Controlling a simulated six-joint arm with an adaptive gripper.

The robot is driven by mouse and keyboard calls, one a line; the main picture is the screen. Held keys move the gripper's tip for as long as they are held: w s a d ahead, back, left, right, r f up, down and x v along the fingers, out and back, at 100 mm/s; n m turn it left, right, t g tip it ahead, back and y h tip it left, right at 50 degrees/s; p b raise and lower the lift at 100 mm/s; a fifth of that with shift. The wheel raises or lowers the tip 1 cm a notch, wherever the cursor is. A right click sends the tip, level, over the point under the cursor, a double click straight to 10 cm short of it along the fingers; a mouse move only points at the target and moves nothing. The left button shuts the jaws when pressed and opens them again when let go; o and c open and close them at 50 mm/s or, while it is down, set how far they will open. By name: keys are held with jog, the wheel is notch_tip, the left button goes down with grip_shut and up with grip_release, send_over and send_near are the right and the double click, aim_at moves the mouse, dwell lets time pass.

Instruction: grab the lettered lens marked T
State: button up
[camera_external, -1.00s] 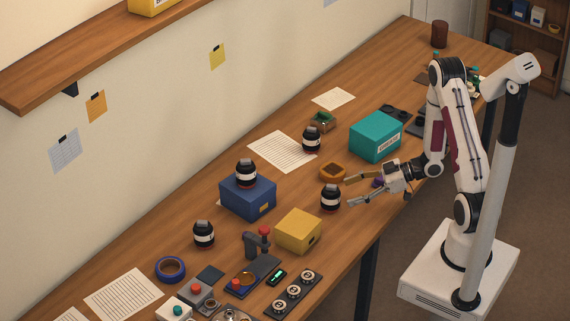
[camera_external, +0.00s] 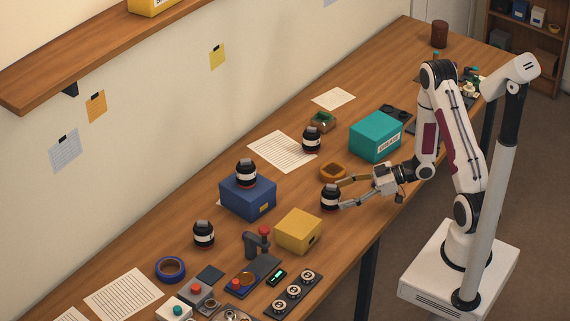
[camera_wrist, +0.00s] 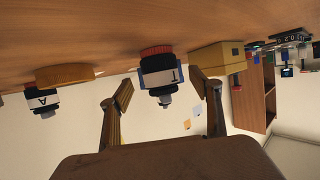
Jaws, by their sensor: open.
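The lens marked T (camera_wrist: 162,76) is a black cylinder with a white band bearing the letter, seen upside down in the wrist view. In the external view it is the black-and-white lens (camera_external: 330,198) standing on the table in front of my gripper. My gripper (camera_external: 341,195) is open and low over the table, its fingertips close to the lens. In the wrist view the lens appears in the gap between the two fingers of my gripper (camera_wrist: 162,84). Whether either finger touches it cannot be told.
A lens marked A (camera_wrist: 43,100) and an orange ring (camera_wrist: 65,75) lie left in the wrist view. A yellow box (camera_external: 298,231) stands near the T lens. Another lens (camera_external: 246,173) sits on a blue box (camera_external: 248,200). A teal box (camera_external: 375,138) stands behind my gripper.

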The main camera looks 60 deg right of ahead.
aim_at(330, 196)
jog(key=shift+r+x, duration=0.2)
jog(key=shift+x, duration=2.35)
jog(key=c, duration=1.7)
jog(key=shift+r, duration=0.25)
jog(key=shift+r, duration=4.8)
